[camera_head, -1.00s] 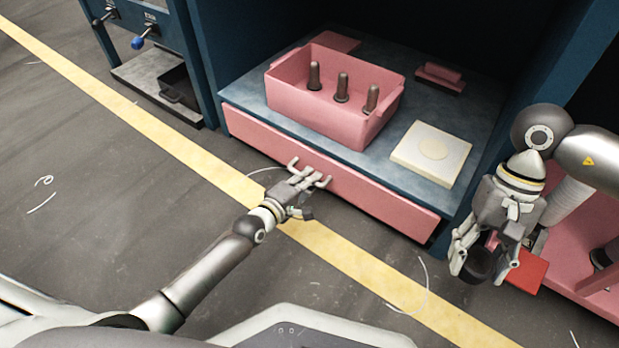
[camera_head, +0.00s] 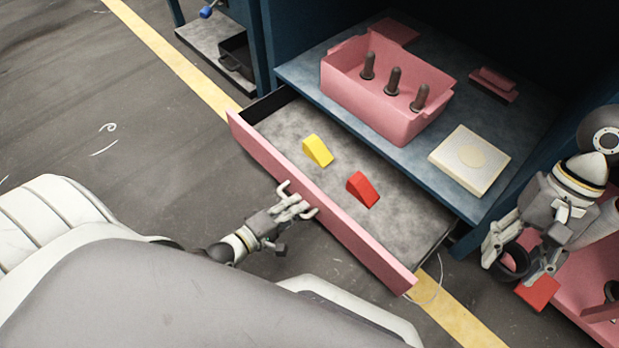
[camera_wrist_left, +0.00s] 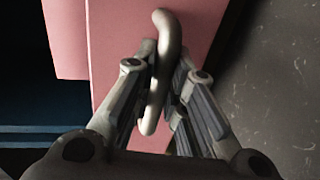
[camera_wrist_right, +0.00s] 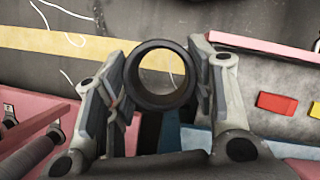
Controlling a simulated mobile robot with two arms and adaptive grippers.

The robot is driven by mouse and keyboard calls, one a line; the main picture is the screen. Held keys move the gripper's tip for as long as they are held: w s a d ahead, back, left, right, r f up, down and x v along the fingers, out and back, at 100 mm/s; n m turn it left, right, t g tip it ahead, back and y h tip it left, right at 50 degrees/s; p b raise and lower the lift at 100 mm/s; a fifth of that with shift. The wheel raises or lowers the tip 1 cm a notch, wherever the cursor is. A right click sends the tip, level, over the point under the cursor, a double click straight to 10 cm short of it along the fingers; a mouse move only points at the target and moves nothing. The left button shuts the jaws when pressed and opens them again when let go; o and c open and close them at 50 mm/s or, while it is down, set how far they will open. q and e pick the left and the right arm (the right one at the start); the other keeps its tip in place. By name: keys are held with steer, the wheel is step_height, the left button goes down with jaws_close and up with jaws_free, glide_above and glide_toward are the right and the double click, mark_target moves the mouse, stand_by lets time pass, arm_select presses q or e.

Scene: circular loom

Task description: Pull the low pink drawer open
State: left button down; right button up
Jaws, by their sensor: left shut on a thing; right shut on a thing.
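The low pink drawer (camera_head: 262,160) stands well out of the blue cabinet, its grey inside showing. Its grey bar handle (camera_wrist_left: 168,50) runs between my left fingers in the left wrist view. My left gripper (camera_head: 290,206) is shut on this handle at the drawer front. A yellow wedge (camera_head: 318,151) and a red wedge (camera_head: 363,190) lie in the drawer. My right gripper (camera_head: 516,262) is shut on a dark ring (camera_wrist_right: 162,97), held off to the right of the drawer, clear of it.
On the blue shelf (camera_head: 310,75) above the drawer stand a pink bin (camera_head: 350,95) with several dark pegs and a cream pad (camera_head: 470,160). A red block (camera_head: 537,292) and another pink container (camera_head: 575,315) are below my right gripper. Grey floor (camera_head: 170,150) lies left of the drawer.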

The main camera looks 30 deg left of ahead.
arm_select(q)
steer(key=shift+v, duration=0.95)
steer(key=shift+f, duration=0.25)
steer(key=c, duration=1.5)
jaws_free()
steer(key=shift+o, duration=0.2)
steer(key=v, duration=0.7)
steer(key=shift+s, duration=0.25)
